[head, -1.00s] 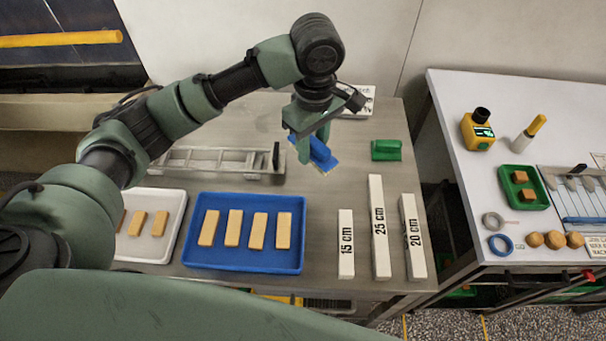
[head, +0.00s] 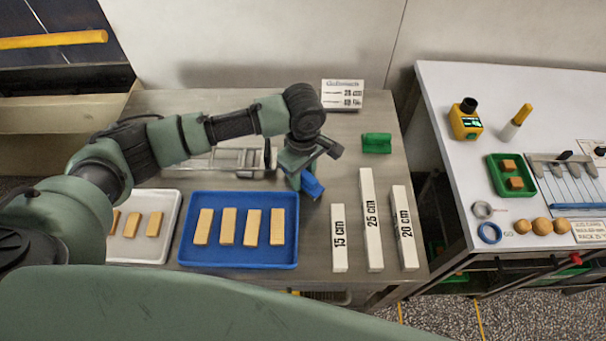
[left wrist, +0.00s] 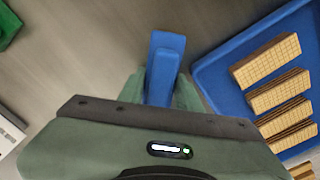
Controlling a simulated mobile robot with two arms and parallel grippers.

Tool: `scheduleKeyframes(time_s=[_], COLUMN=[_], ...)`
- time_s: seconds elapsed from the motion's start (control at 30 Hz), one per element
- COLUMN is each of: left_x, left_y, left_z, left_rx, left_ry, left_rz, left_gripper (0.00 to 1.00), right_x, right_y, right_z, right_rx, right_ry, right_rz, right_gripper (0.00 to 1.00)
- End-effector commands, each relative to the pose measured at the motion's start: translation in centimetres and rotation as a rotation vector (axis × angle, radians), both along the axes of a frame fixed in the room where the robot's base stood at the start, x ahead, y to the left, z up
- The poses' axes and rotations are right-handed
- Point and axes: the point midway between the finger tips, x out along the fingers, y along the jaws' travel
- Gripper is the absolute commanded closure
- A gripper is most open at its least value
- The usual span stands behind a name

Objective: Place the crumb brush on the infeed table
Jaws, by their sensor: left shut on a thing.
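The crumb brush appears to be the blue handled piece (head: 312,186); it also shows in the left wrist view (left wrist: 166,62). My left gripper (head: 300,180) is shut on it. It hangs tilted over the steel infeed table (head: 330,118), between the blue tray and the white length blocks. Whether its lower edge touches the table cannot be told. In the left wrist view the gripper fingers (left wrist: 162,92) sit on both sides of the blue piece. My right gripper is not in view.
A blue tray (head: 240,262) with several bars is close by, left of the brush. White blocks marked 15, 25 and 20 cm (head: 368,215), a green handled piece (head: 376,143), a wire frame (head: 228,160) and a sign (head: 342,94) are around it. A white table (head: 450,85) stands right.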

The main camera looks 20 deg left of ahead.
Motion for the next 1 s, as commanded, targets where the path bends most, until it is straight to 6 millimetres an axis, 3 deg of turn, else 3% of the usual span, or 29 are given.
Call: scheduleKeyframes(time_s=[0.17, 0.2, 0.63, 0.77, 1.0], left_x=[0.0, 0.0, 0.1, 0.1, 0.1], left_y=[0.0, 0.0, -0.1, -0.1, -0.1], left_z=[-0.1, -0.1, 0.6, 2.7, 7.9], left_rx=[-0.001, -0.001, -0.002, -0.003, -0.003], left_ry=[0.0, 0.0, -0.002, -0.004, -0.004], left_rz=[0.0, 0.0, 0.001, 0.0, 0.0], left_gripper=[1.0, 0.57, 0.57, 0.57, 0.57], right_x=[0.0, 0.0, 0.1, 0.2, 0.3], right_y=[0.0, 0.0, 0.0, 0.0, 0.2], right_z=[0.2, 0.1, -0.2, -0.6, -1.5], right_rx=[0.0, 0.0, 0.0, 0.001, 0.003], right_ry=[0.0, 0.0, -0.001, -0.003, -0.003], right_rz=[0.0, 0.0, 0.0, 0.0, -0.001], right_gripper=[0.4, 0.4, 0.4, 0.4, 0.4])
